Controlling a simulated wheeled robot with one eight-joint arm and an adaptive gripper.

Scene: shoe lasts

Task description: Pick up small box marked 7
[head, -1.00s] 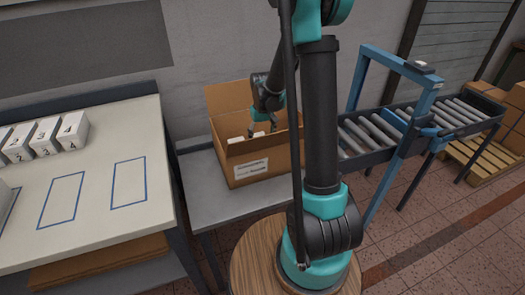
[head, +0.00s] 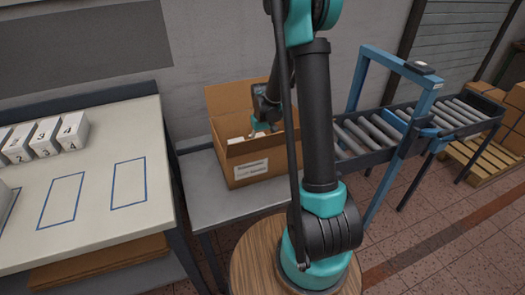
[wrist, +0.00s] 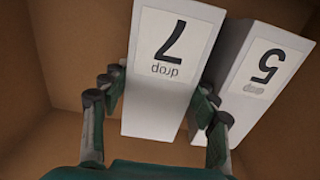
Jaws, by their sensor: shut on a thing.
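The small white box marked 7 (wrist: 168,62) is in the wrist view, inside the cardboard carton (head: 262,162). Its label also carries the word "drop", upside down in this view. My gripper (wrist: 160,115) has a finger on each side of the box and is shut on it. In the head view my gripper (head: 262,127) reaches down into the carton. The carton's front wall hides the fingertips and most of what is inside there.
A white box marked 5 (wrist: 262,75) stands close at the right of box 7. Several numbered white boxes (head: 45,138) stand on the left table (head: 95,215), which has blue outlined rectangles. A roller conveyor (head: 375,135) with a blue frame is at the right.

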